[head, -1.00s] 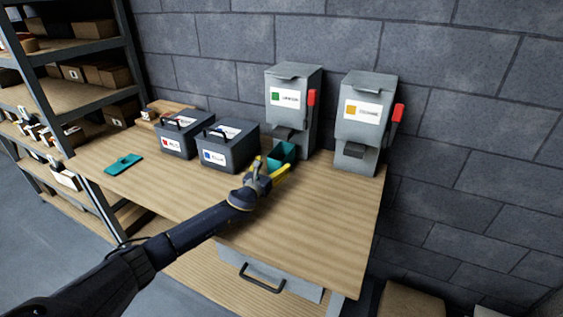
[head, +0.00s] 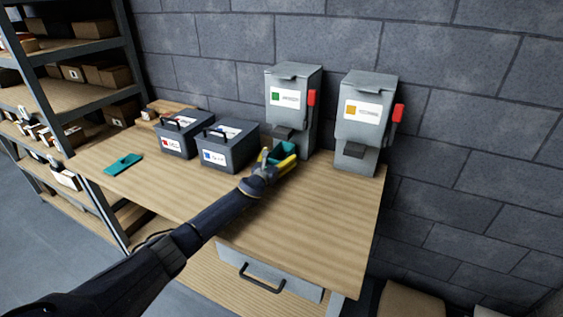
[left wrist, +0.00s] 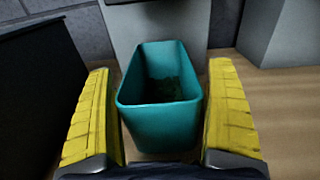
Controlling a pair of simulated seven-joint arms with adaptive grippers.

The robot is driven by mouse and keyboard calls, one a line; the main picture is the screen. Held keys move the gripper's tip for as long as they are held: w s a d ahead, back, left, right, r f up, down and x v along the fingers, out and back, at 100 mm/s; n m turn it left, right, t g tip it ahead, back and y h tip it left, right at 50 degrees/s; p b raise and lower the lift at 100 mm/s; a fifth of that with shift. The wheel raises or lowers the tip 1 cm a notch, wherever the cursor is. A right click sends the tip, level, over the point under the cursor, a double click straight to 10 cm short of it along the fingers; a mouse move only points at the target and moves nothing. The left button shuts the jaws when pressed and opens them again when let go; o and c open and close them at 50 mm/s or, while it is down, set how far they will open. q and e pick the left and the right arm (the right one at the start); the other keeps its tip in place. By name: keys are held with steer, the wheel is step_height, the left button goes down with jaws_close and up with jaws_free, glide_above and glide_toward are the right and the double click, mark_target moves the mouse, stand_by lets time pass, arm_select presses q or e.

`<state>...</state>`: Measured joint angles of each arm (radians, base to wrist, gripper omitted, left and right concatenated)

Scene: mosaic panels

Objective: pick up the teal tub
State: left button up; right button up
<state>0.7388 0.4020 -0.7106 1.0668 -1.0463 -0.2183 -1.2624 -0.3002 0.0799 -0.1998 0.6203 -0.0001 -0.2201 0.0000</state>
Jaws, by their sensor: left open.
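The teal tub (head: 284,150) stands upright on the table, just below the spout of the dispenser with the green label. In the left wrist view the tub (left wrist: 165,127) is open at the top, with some dark green material at its bottom. My left gripper (head: 279,159) is open, with its yellow fingers on either side of the tub. In the left wrist view, the left gripper (left wrist: 162,120) has one finger along each side of the tub, with small gaps. The tub's lower part is partly hidden by the gripper in the head view. My right gripper is not in view.
The green-label dispenser (head: 291,90) and the orange-label dispenser (head: 366,112) stand against the wall. Two dark lidded boxes, one red-labelled (head: 181,138) and one blue-labelled (head: 225,148), stand left of the tub. A teal lid (head: 123,163) lies at far left. The table's front (head: 310,225) is clear.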

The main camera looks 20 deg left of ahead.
arm_select(q)
steer(key=shift+c, duration=0.4)
steer(key=c, duration=1.3)
steer(key=shift+r, duration=0.15)
